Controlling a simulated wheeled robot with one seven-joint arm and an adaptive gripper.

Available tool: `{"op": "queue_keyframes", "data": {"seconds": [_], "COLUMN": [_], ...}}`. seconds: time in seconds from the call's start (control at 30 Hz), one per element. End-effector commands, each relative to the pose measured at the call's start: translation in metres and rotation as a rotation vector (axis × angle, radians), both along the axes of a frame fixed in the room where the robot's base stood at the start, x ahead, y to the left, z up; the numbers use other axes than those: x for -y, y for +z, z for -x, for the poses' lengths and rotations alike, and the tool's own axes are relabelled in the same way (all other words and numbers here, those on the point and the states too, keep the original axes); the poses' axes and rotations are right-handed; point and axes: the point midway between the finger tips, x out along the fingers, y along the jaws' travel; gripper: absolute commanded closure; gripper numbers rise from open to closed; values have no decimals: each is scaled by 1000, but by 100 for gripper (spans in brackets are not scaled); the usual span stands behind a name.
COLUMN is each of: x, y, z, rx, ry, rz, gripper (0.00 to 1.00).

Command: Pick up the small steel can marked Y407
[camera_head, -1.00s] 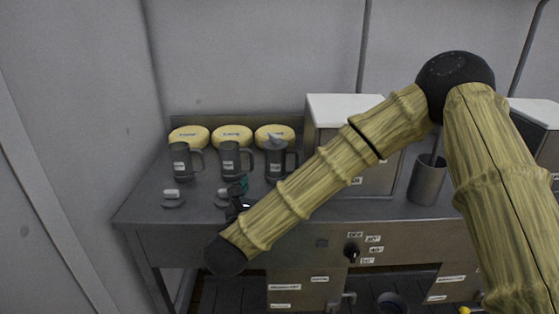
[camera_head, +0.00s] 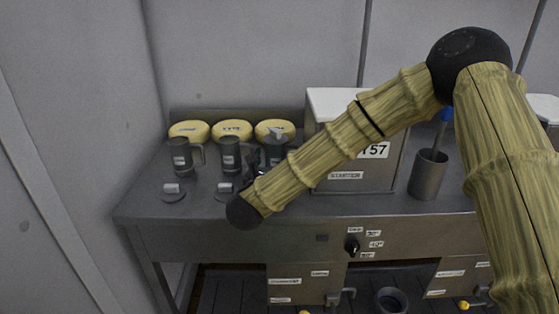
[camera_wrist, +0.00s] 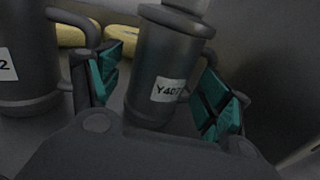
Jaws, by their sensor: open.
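The small steel can marked Y407 (camera_wrist: 165,62) stands upright in the wrist view, its white label facing me and its handle at the upper right. My gripper (camera_wrist: 158,88) is open, with one teal-padded finger on each side of the can. The right finger looks very close to the can; I cannot tell whether it touches. In the head view the can (camera_head: 273,150) is the rightmost of three and partly hidden by my arm. My gripper there is mostly hidden too.
Two more steel cans, one left (camera_head: 181,157) and one middle (camera_head: 230,154), stand to the left on the steel bench (camera_head: 200,208). Yellow round pieces (camera_head: 189,131) lie behind them. A labelled box (camera_head: 330,181) and a steel cup (camera_head: 428,176) stand to the right.

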Motion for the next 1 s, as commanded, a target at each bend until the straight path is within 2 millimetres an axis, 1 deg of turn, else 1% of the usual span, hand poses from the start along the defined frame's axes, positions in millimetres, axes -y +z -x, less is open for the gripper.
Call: {"op": "queue_keyframes", "data": {"seconds": [0.1,0.33,0.47,0.5,0.57,0.6,0.7,1.0], "x": [1,1,1,1,1,1,1,1], "y": [0,0,0,0,0,0,0,4], "z": [-6,-6,-6,-6,-6,-6,-6,-6], "rx": [1,1,1,1,1,1,0,2], "ry": [0,0,0,0,0,0,0,0], "rz": [0,0,0,0,0,0,0,0], "gripper": [22,22,46,53,64,72,88,88]}}
